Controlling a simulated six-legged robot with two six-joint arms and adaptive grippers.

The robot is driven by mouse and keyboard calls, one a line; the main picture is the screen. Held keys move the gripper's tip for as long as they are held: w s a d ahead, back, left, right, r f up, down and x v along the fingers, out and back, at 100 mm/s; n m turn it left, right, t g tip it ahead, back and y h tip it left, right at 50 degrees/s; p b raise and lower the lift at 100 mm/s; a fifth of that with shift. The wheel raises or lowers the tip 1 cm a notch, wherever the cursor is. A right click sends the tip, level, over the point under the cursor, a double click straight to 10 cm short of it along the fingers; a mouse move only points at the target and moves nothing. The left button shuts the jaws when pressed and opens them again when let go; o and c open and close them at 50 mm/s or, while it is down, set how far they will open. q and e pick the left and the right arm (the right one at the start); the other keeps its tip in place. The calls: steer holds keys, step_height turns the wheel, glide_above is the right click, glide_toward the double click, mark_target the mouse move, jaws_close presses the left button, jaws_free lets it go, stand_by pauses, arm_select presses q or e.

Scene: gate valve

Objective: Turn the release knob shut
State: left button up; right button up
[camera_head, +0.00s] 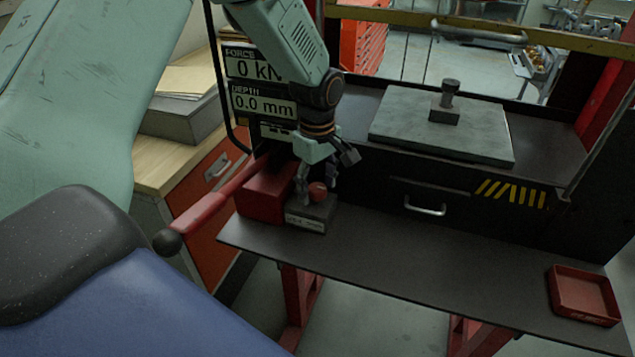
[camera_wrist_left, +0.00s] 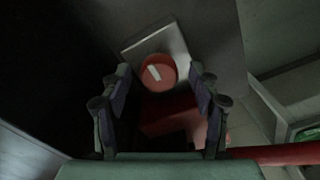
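The release knob (camera_head: 317,192) is a small round red knob on a grey block with a label plate, at the left of the dark press table. In the left wrist view the knob (camera_wrist_left: 158,73) shows a white bar on its face, tilted from upper left to lower right. My left gripper (camera_head: 319,186) points down at the knob from above. In the left wrist view its fingers (camera_wrist_left: 160,78) are spread, with the knob showing between them and a gap on both sides. I cannot tell how far the fingertips are above it. My right gripper is not in view.
A red pump body (camera_head: 264,192) with a long red lever (camera_head: 215,202) sits left of the knob block. A display panel (camera_head: 258,85) reads 0 kN and 0.0 mm. A grey plate (camera_head: 440,135) lies behind; a red tray (camera_head: 583,295) is far right. The front table middle is clear.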

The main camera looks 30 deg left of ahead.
arm_select(q)
steer(key=shift+a+f, duration=0.15)
steer(key=shift+a, duration=0.35)
steer(key=shift+c, duration=1.4)
steer(key=shift+d, duration=0.55)
steer(key=c, duration=0.5)
steer(key=shift+a+r, duration=0.1)
steer(key=shift+r, duration=0.1)
steer(key=c, duration=0.3)
steer(key=shift+w, duration=0.1)
steer(key=shift+c, duration=0.2)
